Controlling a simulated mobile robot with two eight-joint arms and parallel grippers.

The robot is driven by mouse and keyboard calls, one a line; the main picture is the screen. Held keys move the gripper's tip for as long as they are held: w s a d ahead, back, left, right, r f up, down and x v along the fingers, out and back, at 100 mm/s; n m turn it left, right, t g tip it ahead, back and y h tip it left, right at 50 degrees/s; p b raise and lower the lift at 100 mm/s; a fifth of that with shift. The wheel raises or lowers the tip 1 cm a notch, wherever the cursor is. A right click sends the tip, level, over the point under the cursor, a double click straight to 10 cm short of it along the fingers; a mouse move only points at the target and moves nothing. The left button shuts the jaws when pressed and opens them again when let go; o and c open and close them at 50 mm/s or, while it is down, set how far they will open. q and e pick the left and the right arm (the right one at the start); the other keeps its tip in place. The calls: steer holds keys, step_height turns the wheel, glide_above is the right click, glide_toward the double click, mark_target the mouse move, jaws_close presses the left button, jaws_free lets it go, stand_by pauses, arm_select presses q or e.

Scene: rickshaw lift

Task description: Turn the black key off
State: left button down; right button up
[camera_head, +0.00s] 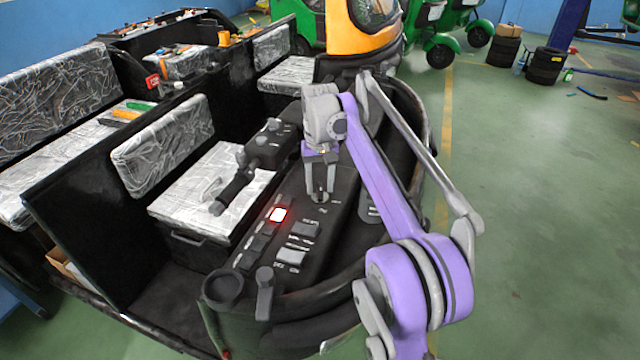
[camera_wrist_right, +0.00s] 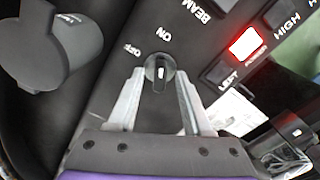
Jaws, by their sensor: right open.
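The black key (camera_wrist_right: 160,70) is a small round knob with a raised grip on the dark control panel (camera_head: 338,235). Its grip stands roughly upright in the right wrist view, in line with the ON label; the OFF label is to the left of ON. My right gripper (camera_wrist_right: 160,80) is open, with one finger on each side of the key. Whether the fingers touch it I cannot tell. In the head view my right gripper (camera_head: 320,192) points down at the panel and largely hides the key. My left gripper is not in view.
A red-lit switch (camera_head: 277,214) glows on the panel and also shows in the right wrist view (camera_wrist_right: 245,43). Grey switches (camera_head: 291,257) sit nearby. A handlebar grip (camera_head: 232,190) is left of the panel. Seats (camera_head: 205,205) lie farther left; open green floor is at the right.

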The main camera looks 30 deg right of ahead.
jaws_close()
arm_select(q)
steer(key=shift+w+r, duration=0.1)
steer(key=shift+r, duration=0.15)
arm_select(e)
steer(key=shift+n, duration=0.4)
steer(key=shift+r+n+p, duration=0.1)
steer(key=shift+n+p, duration=0.45)
steer(key=shift+n, duration=0.45)
steer(key=n+p, duration=0.1)
steer(key=n, duration=0.1)
steer(key=shift+n, duration=0.3)
steer(key=n, duration=0.3)
steer(key=shift+p, duration=0.35)
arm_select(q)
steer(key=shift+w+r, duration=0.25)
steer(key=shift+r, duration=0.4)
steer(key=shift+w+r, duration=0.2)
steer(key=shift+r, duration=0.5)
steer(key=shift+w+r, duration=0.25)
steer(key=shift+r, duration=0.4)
arm_select(e)
steer(key=shift+n, duration=1.8)
